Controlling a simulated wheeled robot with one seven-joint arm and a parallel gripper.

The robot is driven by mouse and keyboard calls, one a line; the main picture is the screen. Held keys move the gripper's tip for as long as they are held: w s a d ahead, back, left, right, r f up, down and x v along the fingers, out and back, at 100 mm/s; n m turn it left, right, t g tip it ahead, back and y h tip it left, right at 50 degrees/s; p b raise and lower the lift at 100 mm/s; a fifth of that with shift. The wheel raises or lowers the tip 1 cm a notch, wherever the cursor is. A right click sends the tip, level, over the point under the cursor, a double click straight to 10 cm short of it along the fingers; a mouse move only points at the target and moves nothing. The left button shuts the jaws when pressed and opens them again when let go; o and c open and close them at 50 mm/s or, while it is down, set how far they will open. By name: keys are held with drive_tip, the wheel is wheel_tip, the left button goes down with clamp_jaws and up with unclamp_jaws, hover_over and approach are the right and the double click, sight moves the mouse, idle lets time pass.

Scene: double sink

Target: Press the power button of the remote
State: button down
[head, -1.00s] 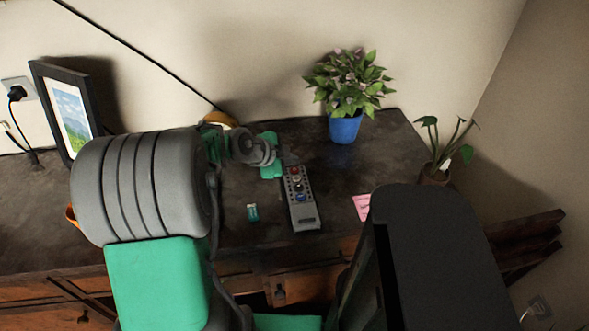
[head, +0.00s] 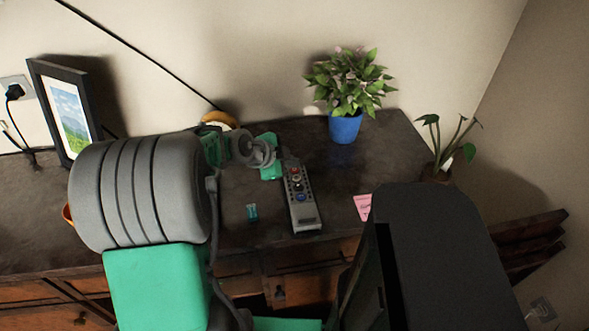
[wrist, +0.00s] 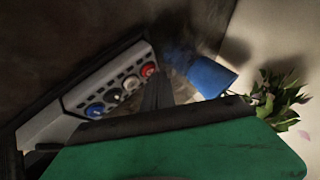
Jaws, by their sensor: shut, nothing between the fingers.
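The grey remote (head: 303,212) lies on the dark desk top, with its far end under my wrist in the head view. In the wrist view the remote (wrist: 45,124) runs diagonally, showing a red button (wrist: 148,70) at its far end, then white, dark and blue buttons. My gripper (wrist: 158,88) is shut and empty, its dark fingers close beside the red button. I cannot tell whether the fingertips touch it. In the head view my gripper (head: 287,160) is at the remote's far end, mostly hidden by my wrist.
A plant in a blue pot (head: 345,128) stands behind the remote to the right. A small teal item (head: 252,212) lies left of the remote, a pink note (head: 362,206) right of it. A picture frame (head: 66,110) stands at the left. A second plant (head: 445,150) is at the right.

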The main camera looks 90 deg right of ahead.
sight(292, 171)
drive_tip(key=shift+f+b, duration=0.45)
drive_tip(key=shift+b, duration=0.05)
idle(0.3)
idle(0.4)
drive_tip(key=shift+r+p, duration=0.3)
drive_tip(key=shift+r, duration=0.6)
drive_tip(key=shift+r+p, duration=1.15)
drive_tip(key=shift+r, duration=1.4)
drive_tip(key=shift+w, duration=0.1)
